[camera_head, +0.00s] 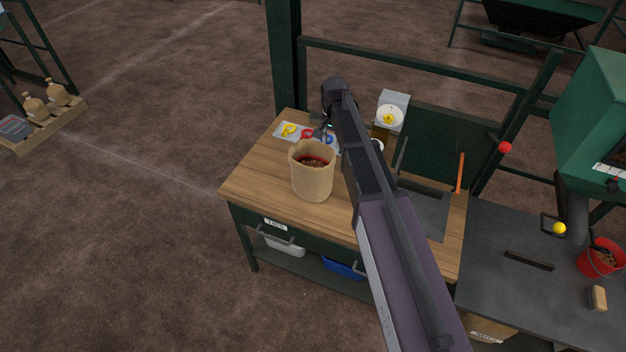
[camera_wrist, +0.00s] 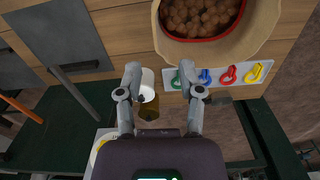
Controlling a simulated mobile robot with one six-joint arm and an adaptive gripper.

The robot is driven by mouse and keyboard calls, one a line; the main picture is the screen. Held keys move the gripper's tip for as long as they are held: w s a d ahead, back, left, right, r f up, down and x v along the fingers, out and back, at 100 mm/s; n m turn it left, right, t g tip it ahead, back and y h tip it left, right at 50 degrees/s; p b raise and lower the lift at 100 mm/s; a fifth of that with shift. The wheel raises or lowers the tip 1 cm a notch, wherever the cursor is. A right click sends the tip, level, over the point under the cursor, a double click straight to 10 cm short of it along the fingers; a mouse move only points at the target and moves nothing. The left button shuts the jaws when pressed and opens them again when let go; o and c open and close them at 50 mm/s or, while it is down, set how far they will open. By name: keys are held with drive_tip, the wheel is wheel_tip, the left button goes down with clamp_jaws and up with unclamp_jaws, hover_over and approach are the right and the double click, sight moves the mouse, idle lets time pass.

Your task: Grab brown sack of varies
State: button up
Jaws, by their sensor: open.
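An open brown sack (camera_head: 312,180) stands upright on the wooden table, with round brown pieces and a red ring inside its mouth. In the wrist view the sack's pale rim (camera_wrist: 215,53) and its contents fill the top edge, ahead of the fingers. My gripper (camera_head: 322,133) is just behind the sack in the head view. Its two fingers (camera_wrist: 160,68) are spread apart with nothing held between them. The arm hides part of the table right of the sack.
A white-lidded jar (camera_wrist: 147,92) is close below the left finger in the wrist view. A scale-like device (camera_head: 390,112) and green frame stand behind. Two small tied sacks (camera_head: 47,101) sit far left. The table's front left is clear.

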drive_tip(key=b, duration=0.8)
approach(330, 177)
drive_tip(key=shift+a, duration=0.15)
drive_tip(key=shift+f, duration=0.1)
wheel_tip(330, 177, down, 5)
drive_tip(key=b, duration=0.5)
drive_tip(key=shift+s, duration=0.1)
idle(0.8)
clamp_jaws()
